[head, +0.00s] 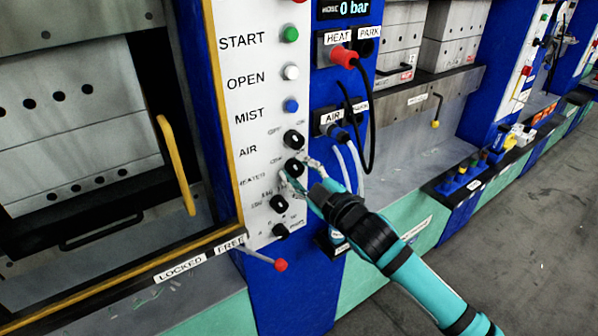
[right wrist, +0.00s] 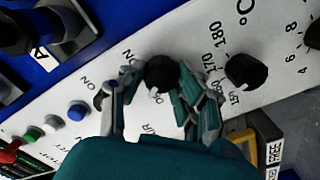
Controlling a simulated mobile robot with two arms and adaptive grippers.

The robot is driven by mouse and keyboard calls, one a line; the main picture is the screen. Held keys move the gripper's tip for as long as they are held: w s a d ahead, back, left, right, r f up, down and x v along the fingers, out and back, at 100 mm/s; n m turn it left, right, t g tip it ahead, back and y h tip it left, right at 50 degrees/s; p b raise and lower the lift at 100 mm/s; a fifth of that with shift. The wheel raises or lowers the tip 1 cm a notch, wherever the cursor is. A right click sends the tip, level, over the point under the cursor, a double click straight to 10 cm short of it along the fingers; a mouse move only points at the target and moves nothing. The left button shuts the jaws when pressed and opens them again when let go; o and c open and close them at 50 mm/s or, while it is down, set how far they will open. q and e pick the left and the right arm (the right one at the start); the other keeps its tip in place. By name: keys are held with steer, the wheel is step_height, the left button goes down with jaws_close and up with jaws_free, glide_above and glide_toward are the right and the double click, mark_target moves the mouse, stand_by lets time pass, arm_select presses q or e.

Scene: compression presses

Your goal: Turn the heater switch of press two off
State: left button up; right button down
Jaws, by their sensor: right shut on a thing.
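The heater switch is a black knob (head: 294,167) on the white control panel (head: 262,120), beside the HEATER label and below the air switch (head: 294,139). My right gripper (head: 301,172) reaches it from the lower right, with its fingers around the knob. In the right wrist view the heater knob (right wrist: 160,72) sits between the two fingers of the gripper (right wrist: 158,88), which is shut on it. ON and OFF lettering shows near the knob there. Which way the knob points is hard to tell. My left gripper is not in view.
Below the switch are a temperature knob (head: 279,203) and another black knob (head: 281,230). Above are a blue button (head: 291,106), a white button (head: 291,72) and a green button (head: 289,34). Hoses and a red plug (head: 344,57) hang close right. A red-tipped lever (head: 280,265) sticks out below.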

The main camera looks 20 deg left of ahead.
stand_by(0.4)
steer(key=c, duration=0.9)
jaws_free()
steer(key=shift+c, duration=0.2)
